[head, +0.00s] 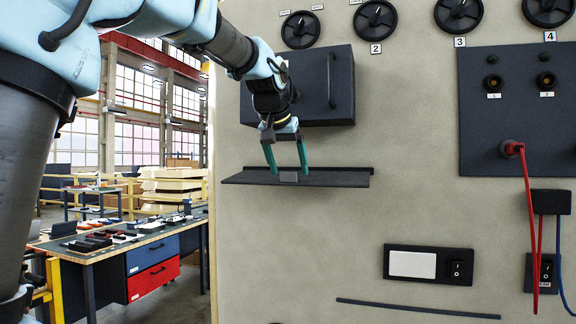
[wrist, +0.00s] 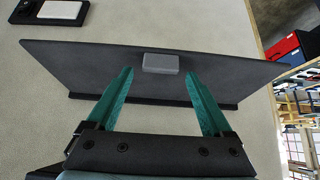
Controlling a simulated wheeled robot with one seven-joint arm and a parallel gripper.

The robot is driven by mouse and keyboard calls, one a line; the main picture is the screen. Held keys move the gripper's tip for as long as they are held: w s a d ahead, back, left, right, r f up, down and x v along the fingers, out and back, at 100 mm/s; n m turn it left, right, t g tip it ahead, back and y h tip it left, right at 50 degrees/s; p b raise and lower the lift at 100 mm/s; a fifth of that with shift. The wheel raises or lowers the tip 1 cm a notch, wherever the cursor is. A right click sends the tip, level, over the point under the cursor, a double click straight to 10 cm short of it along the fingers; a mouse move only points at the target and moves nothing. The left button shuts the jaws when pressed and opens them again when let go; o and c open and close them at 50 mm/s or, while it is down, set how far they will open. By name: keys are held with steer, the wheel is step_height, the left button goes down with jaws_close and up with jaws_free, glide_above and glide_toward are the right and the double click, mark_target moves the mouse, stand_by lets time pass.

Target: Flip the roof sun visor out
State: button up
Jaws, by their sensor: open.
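The sun visor is most likely the dark, thin, wide panel (head: 335,178) that stands out from the beige wall like a shelf, below a dark box. It also shows in the wrist view (wrist: 90,65). A small grey block (head: 289,177) sits at the middle of its outer edge and shows in the wrist view (wrist: 160,63). My gripper (head: 290,171) is open, its green fingers pointing down just above the panel. In the wrist view the fingertips (wrist: 159,73) are on either side of the grey block, with gaps; contact with the panel cannot be told.
The dark box (head: 325,85) with a vertical handle is right behind my wrist. Round knobs (head: 375,20) line the wall's top. A switch plate (head: 428,264) and a thin dark bar (head: 415,308) are below. A red cable (head: 527,190) hangs at right. A workbench (head: 110,245) stands left.

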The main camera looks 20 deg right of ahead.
steer(key=b+v, duration=0.2)
steer(key=v, duration=0.8)
steer(key=shift+s+r, duration=0.15)
steer(key=shift+r, duration=0.2)
steer(key=shift+a, duration=0.15)
steer(key=w+a+f+n+g+y, duration=0.1)
steer(key=w+a+f, duration=0.1)
steer(key=a+f, duration=0.45)
steer(key=w+a+f+n+y, duration=0.15)
steer(key=a+f, duration=0.25)
steer(key=f, duration=0.6)
steer(key=w+a+f+n+g+y, duration=0.1)
steer(key=w+a+f, duration=0.3)
steer(key=f, duration=0.5)
steer(key=s+a+f+n+g+y, duration=0.1)
steer(key=s+a+f+n, duration=0.1)
steer(key=s+a+f, duration=0.5)
steer(key=s+a+f+n+g, duration=0.1)
steer(key=s+a+f+n, duration=0.1)
steer(key=s+a+f, duration=0.5)
steer(key=a+f, duration=0.4)
steer(key=f, duration=0.2)
steer(key=shift+s+a+y, duration=0.25)
steer(key=shift+y, duration=0.1)
steer(key=shift+c, duration=0.2)
